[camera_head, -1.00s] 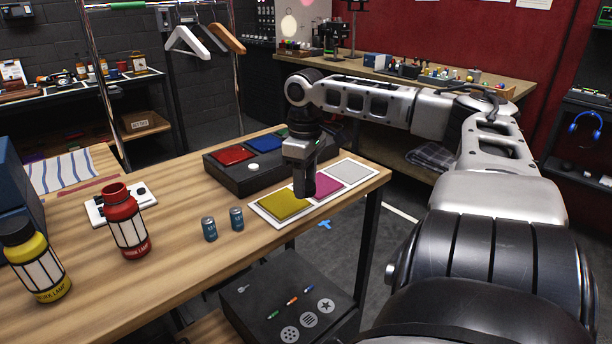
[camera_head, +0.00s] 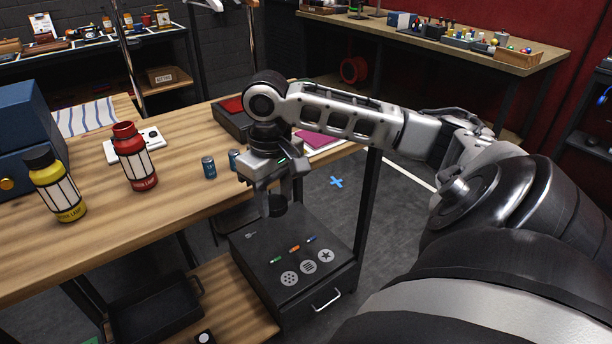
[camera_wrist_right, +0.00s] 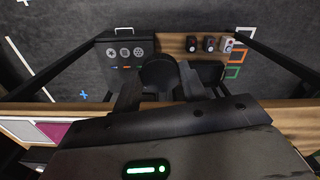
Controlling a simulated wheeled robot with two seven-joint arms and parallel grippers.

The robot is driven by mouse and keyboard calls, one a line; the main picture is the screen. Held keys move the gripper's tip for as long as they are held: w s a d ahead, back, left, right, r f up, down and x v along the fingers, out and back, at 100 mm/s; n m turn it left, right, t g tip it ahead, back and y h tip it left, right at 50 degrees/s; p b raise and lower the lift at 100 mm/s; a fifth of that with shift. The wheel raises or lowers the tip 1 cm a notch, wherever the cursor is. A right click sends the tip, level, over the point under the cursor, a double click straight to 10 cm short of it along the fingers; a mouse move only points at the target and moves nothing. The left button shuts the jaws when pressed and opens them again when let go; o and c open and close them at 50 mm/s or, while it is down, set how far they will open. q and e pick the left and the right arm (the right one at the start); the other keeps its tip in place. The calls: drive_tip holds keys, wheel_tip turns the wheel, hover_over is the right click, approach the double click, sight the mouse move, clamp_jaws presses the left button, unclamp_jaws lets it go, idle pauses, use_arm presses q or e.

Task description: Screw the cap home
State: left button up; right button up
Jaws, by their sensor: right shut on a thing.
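A red lamp bottle (camera_head: 135,158) stands upright on the wooden table, its red threaded neck bare. A yellow lamp bottle (camera_head: 57,188) stands left of it with a black cap on. My right gripper (camera_head: 272,196) is shut on a dark round cap (camera_head: 277,207), in the air beyond the table's front edge and above the dark drawer cabinet. The cap also shows between the fingers in the right wrist view (camera_wrist_right: 160,72). It is well apart from the red bottle, to its right. My left gripper is in neither view.
Two small blue cans (camera_head: 209,167) stand between the red bottle and my right arm. A white panel (camera_head: 150,141) lies behind the bottle. A blue box (camera_head: 22,125) is at the left. The table's front middle is clear.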

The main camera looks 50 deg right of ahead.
drive_tip(key=a+r, duration=0.4)
drive_tip(key=a, duration=0.5)
drive_tip(key=w+a+r+n, duration=0.1)
drive_tip(key=a+r, duration=0.3)
drive_tip(key=a, duration=0.5)
drive_tip(key=shift+w, duration=0.3)
